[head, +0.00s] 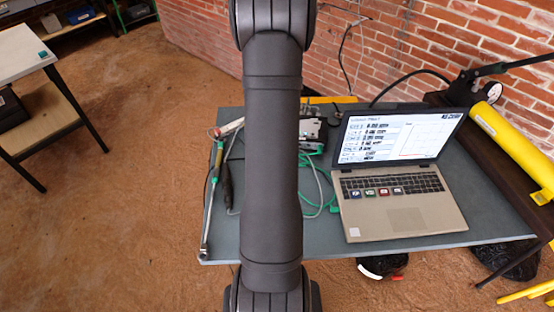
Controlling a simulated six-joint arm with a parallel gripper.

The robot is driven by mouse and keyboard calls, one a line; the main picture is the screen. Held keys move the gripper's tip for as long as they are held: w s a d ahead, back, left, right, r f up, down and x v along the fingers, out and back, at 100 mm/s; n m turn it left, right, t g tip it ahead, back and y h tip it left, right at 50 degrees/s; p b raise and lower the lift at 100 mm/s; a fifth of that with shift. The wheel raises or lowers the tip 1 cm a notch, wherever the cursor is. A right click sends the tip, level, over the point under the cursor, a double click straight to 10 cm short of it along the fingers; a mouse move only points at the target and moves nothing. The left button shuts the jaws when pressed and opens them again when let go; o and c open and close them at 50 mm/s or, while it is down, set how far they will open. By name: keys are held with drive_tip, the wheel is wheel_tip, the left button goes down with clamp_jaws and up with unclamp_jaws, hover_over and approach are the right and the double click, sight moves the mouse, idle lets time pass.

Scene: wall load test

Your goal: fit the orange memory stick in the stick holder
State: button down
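I cannot make out the orange memory stick or the stick holder in the head view. My own dark arm runs down the middle of the picture and hides part of the grey table (325,244). My gripper is out of view, so what it holds does not show. An open laptop (402,219) stands on the right half of the table, its screen lit. A row of several small coloured squares lies at the front of its keyboard; they are too small to tell what they are.
A torque wrench (212,205) lies along the table's left edge. A silver device (311,133) with green cables stands behind the laptop's left side. A yellow cylinder (512,145) and black pump lever are at the right, by the brick wall (430,45).

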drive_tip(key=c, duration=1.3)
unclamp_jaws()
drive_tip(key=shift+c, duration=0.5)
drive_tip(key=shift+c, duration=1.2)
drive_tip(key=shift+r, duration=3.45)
